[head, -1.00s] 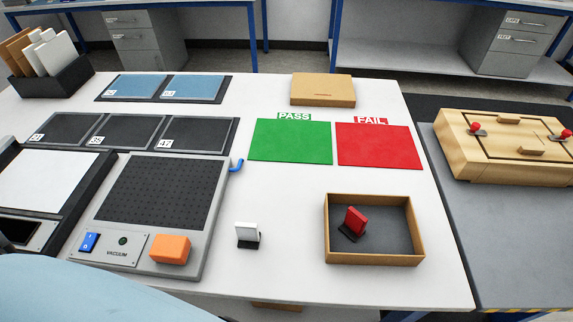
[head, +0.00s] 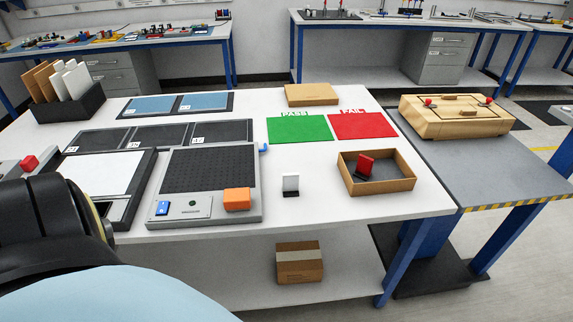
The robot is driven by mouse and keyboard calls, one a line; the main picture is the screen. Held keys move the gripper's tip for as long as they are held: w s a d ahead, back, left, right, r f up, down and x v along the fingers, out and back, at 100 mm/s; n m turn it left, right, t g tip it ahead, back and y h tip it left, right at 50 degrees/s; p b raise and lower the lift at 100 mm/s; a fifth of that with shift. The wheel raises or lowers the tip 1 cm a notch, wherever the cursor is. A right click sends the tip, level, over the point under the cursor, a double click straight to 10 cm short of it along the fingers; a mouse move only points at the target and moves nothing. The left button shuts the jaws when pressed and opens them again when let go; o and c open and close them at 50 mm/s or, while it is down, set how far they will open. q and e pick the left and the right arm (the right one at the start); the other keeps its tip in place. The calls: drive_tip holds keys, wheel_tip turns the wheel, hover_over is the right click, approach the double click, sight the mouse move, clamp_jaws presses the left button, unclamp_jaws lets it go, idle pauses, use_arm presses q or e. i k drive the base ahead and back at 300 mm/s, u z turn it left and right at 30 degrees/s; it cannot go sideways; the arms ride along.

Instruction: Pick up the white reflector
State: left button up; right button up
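The white reflector (head: 291,182) stands upright on a small black base on the white table (head: 310,212), near its front edge. It is between the vacuum plate with the orange block and the open cardboard tray. A red reflector (head: 366,164) on a black base stands inside that tray. A dark rounded part of my own arm shows at the left edge, but no gripper fingers are visible.
The vacuum plate (head: 208,168) with an orange block (head: 237,199) lies left of the white reflector. The cardboard tray (head: 387,187) is to its right. Green PASS (head: 300,129) and red FAIL (head: 363,125) mats lie behind. Table around the reflector is clear.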

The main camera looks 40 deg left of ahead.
sight(290, 187)
drive_tip(key=u, duration=0.9)
drive_tip(key=i, duration=0.9)
drive_tip(key=u, duration=0.7)
